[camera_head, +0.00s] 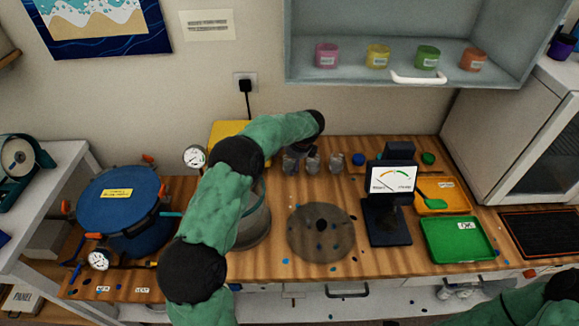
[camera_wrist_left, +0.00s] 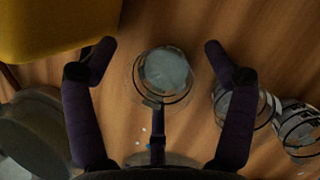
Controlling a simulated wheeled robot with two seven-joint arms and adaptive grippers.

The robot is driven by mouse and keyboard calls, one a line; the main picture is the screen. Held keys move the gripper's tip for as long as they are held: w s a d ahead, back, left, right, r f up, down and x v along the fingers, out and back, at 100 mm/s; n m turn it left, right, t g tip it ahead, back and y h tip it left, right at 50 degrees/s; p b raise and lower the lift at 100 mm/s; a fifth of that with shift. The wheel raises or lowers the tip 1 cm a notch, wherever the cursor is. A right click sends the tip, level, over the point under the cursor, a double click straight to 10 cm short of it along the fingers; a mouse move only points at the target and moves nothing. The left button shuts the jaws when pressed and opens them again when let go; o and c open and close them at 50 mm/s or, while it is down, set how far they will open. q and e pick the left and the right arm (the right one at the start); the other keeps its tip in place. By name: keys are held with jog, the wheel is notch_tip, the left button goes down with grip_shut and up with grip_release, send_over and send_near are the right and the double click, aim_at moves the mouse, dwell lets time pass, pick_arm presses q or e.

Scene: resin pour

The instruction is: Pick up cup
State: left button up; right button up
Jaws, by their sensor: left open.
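Three small clear cups stand in a row at the back of the wooden bench, and the leftmost cup (camera_head: 290,163) is partly hidden by my left arm's end. The middle cup (camera_head: 312,161) and right cup (camera_head: 336,160) show more clearly. In the left wrist view, my left gripper (camera_wrist_left: 160,50) is open, with one cup (camera_wrist_left: 166,76) between its spread fingers, apart from both. The other two cups (camera_wrist_left: 241,108) (camera_wrist_left: 298,128) stand to the right, the nearer one close to the right finger. My right gripper is out of view.
A yellow object (camera_head: 222,132) is behind my left arm, also at the wrist view's upper left (camera_wrist_left: 60,25). A large grey vessel (camera_head: 253,226) stands beside the arm.

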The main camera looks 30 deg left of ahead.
pick_arm(q)
jog(key=c, duration=1.2)
jog(key=shift+r, duration=0.15)
